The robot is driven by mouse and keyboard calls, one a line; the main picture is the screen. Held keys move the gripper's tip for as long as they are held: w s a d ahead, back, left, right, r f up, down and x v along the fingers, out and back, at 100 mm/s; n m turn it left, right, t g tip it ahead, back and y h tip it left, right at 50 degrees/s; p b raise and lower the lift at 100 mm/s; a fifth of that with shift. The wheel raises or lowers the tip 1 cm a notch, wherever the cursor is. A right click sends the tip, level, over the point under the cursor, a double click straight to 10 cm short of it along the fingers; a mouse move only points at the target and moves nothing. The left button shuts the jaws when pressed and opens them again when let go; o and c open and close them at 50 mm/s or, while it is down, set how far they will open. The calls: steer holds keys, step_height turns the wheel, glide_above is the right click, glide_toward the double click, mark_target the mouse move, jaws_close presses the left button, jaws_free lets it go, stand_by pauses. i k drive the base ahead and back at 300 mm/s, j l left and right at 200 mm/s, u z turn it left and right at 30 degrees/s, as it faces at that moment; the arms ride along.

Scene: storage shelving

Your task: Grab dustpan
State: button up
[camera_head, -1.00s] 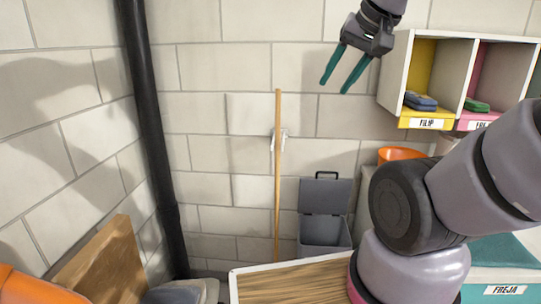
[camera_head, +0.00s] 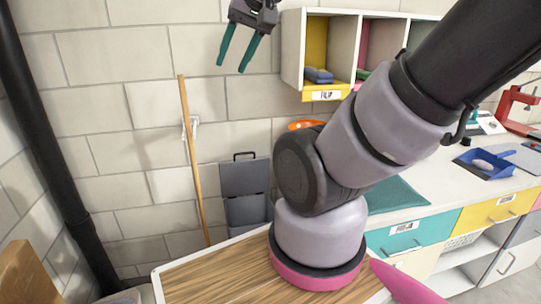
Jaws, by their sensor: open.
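A blue dustpan-shaped object (camera_head: 484,168) lies on the white counter at the right, with something pale inside it. A grey container with a raised back and black handle (camera_head: 245,180) stands by the wall beside a wooden stick; I cannot tell if it is a bin or an upright dustpan. My gripper (camera_head: 231,66) is at the top, left of the wall shelf, with its two green fingers apart and nothing between them. It is far from the blue object, and my arm hides part of the counter.
A wall shelf (camera_head: 293,50) has open compartments. The white counter (camera_head: 430,190) has coloured drawers below and a red tool (camera_head: 512,108) at the far right. A wooden stick (camera_head: 191,150) leans on the wall. A black pipe (camera_head: 40,130) runs down the left.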

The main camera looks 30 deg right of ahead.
mark_target(486, 166)
steer(key=k, duration=0.55)
steer(key=k+z, duration=0.15)
steer(key=z, duration=1.4)
steer(key=i+l+z, duration=0.25)
steer(key=l, duration=0.15)
steer(key=i+l+z, duration=0.25)
steer(key=k+l, duration=0.05)
steer(key=l, duration=0.05)
